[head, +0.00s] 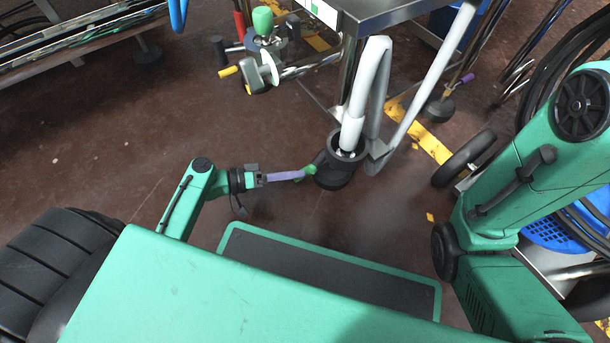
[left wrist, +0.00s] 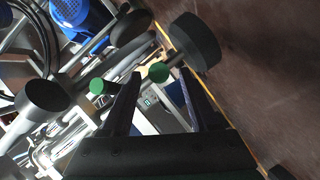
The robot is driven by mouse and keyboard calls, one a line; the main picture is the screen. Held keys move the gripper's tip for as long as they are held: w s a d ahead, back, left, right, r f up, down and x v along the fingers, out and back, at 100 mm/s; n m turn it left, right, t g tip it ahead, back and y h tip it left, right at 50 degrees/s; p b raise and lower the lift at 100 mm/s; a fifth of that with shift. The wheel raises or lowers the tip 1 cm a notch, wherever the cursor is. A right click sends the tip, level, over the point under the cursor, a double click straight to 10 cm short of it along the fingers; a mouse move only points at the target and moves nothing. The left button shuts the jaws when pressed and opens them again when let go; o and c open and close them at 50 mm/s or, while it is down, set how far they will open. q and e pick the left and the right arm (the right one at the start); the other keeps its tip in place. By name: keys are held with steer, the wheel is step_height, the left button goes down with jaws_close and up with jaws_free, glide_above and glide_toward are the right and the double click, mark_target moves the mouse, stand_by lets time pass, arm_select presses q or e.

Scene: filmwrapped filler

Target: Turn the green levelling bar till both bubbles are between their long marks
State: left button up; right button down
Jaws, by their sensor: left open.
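My left gripper (head: 303,174) reaches in from the left, low over the floor, with its fingertips at the green levelling bar (head: 311,169) beside the table leg's black foot (head: 336,179). In the left wrist view the jaws (left wrist: 160,75) are apart. One green end of the bar (left wrist: 158,72) shows between them, and another green end (left wrist: 97,87) shows outside the left finger. I cannot tell whether a finger touches the bar. A white and green strip (head: 318,10) lies on the table edge; no bubbles or marks can be made out. My right gripper is not in view.
The steel table (head: 375,12) stands above the foot, with a grey bent tube (head: 375,85) beside its leg. A caster wheel (head: 468,158) stands to the right. A green-topped fitting with a yellow handle (head: 262,45) is behind.

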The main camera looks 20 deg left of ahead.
arm_select(q)
steer(key=x, duration=0.4)
steer(key=shift+a+b, duration=0.1)
steer(key=shift+b, duration=0.3)
jaws_close()
stand_by(1.0)
